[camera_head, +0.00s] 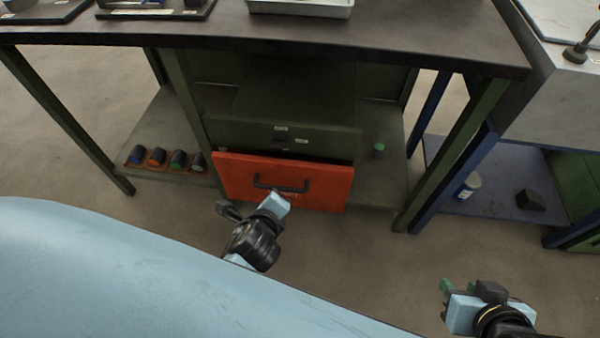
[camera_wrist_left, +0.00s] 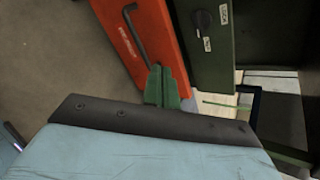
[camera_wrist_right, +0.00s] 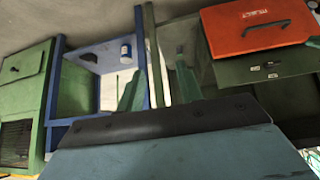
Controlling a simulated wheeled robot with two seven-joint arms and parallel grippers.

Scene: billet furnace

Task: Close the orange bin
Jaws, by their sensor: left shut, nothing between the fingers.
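The orange bin (camera_head: 325,182) has a black handle (camera_head: 281,187) on its front and sits below a green drawer in the workbench. Its front tilts outward, with a dark gap along its top edge. It also shows in the left wrist view (camera_wrist_left: 157,30) and the right wrist view (camera_wrist_right: 225,33). My left gripper (camera_head: 277,200) is by the bin front, just below the handle. In the left wrist view its green fingers (camera_wrist_left: 161,72) are together and empty near one handle end; contact is unclear. My right gripper (camera_head: 446,286) is low at the right, away from the bin; its fingers (camera_wrist_right: 160,68) are apart and empty.
The green drawer (camera_head: 240,133) is above the bin. Several coloured cylinders (camera_head: 157,157) lie on the lower shelf at the left. Bench legs flank the bin.

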